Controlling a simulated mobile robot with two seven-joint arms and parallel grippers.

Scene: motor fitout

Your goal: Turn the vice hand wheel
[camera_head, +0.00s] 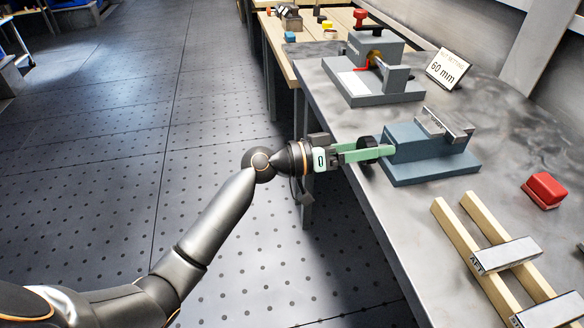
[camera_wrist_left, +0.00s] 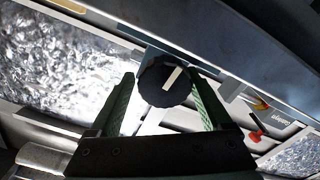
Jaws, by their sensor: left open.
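The blue-grey vice (camera_head: 420,152) stands on the steel bench, with a lighter metal jaw block (camera_head: 444,126) on top. Its black hand wheel (camera_head: 367,146) faces the bench's left edge, partly covered by my fingers. My left gripper (camera_head: 378,152) reaches in from the left with its green fingers around the wheel. In the left wrist view the round, knurled wheel (camera_wrist_left: 163,82) with a white line lies between the two spread fingers of my left gripper (camera_wrist_left: 163,85). A small gap shows on the left; contact on the right is unclear. My right gripper is out of view.
A sign reading 60 mm (camera_head: 446,69) stands behind the vice. Another grey fixture (camera_head: 374,88) with a red knob is further back. A red block (camera_head: 545,188) and wooden rails (camera_head: 458,235) with metal bars lie at the right. The floor left of the bench is clear.

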